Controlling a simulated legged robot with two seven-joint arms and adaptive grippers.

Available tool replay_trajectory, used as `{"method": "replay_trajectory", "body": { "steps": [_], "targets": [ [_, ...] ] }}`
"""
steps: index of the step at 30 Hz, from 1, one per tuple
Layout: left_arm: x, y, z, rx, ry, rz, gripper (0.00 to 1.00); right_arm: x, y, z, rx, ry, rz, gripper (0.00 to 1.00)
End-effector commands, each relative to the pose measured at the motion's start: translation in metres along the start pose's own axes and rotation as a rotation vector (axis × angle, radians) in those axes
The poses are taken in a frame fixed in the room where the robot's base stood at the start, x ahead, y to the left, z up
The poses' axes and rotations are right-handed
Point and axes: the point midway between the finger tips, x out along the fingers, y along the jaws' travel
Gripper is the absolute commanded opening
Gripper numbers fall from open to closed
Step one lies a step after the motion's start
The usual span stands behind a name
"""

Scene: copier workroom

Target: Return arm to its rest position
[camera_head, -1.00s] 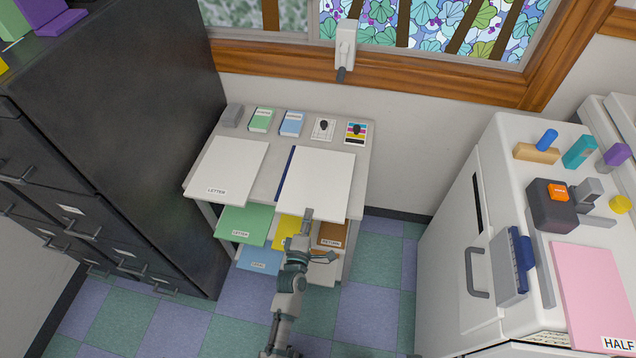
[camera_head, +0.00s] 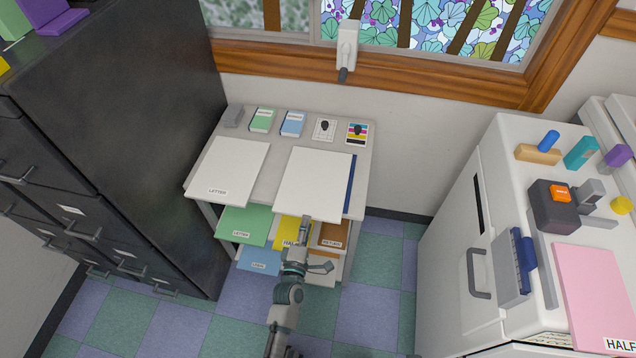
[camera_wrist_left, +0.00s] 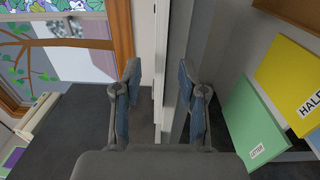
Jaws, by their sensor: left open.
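My left gripper (camera_head: 317,243) is at the front of the white shelf unit (camera_head: 366,165), at the end of my arm coming up from the bottom. Its two fingers are spread with nothing between them. They also show apart and empty in the left wrist view (camera_wrist_left: 159,82). One fingertip is by the front edge of the right white paper stack (camera_head: 314,182); I cannot tell whether it touches. A dark blue strip (camera_head: 349,184) shows along that stack's right side. My right gripper is not in view.
A black filing cabinet (camera_head: 130,130) stands at left and a white copier (camera_head: 455,230) at right. Another white stack (camera_head: 229,170) lies on the shelf top. Green (camera_head: 244,222), yellow (camera_head: 291,230) and brown (camera_head: 333,233) sheets sit below. Tiled floor in front is clear.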

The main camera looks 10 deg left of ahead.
Motion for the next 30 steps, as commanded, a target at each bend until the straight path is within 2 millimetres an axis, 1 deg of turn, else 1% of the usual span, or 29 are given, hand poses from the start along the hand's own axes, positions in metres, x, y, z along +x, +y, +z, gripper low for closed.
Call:
{"method": "replay_trajectory", "body": {
  "steps": [1, 3, 6, 9, 12, 14, 17, 20, 21, 23, 24, 26, 27, 29, 30],
  "targets": [
    [-0.013, -0.002, -0.001, 0.002, 0.000, -0.003, 0.41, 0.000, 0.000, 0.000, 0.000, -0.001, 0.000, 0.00],
    [-0.030, -0.001, 0.000, 0.002, 0.000, -0.002, 0.41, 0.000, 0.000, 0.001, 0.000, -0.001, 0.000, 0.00],
    [-0.051, -0.001, 0.001, 0.002, 0.000, -0.002, 0.41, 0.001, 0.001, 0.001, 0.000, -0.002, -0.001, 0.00],
    [-0.069, -0.001, 0.002, 0.003, 0.000, 0.000, 0.41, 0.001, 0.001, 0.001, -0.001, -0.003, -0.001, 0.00],
    [-0.081, -0.001, 0.003, 0.004, 0.000, 0.000, 0.41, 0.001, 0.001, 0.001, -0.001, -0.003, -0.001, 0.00],
    [-0.086, -0.001, 0.003, 0.009, -0.002, -0.002, 0.41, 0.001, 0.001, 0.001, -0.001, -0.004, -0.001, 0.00],
    [-0.092, -0.015, 0.009, 0.074, -0.039, -0.053, 0.41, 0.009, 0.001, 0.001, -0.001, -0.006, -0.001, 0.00],
    [-0.104, -0.057, 0.022, 0.259, -0.147, -0.188, 0.41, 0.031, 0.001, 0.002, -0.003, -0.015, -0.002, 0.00],
    [-0.114, -0.081, 0.026, 0.362, -0.213, -0.262, 0.41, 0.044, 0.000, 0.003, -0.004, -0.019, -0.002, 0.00],
    [-0.136, -0.122, 0.029, 0.537, -0.331, -0.384, 0.41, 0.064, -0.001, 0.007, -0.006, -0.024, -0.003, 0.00],
    [-0.155, -0.150, 0.026, 0.655, -0.418, -0.465, 0.41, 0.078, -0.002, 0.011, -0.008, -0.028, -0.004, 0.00],
    [-0.187, -0.189, 0.018, 0.823, -0.555, -0.582, 0.41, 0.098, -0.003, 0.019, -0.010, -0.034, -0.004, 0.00],
    [-0.210, -0.212, 0.009, 0.926, -0.648, -0.654, 0.41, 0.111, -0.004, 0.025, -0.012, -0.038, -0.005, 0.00],
    [-0.244, -0.241, -0.006, 1.060, -0.783, -0.749, 0.41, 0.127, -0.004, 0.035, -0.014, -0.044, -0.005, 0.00],
    [-0.266, -0.256, -0.018, 1.134, -0.868, -0.805, 0.41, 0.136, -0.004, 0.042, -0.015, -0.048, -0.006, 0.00]
  ]
}}
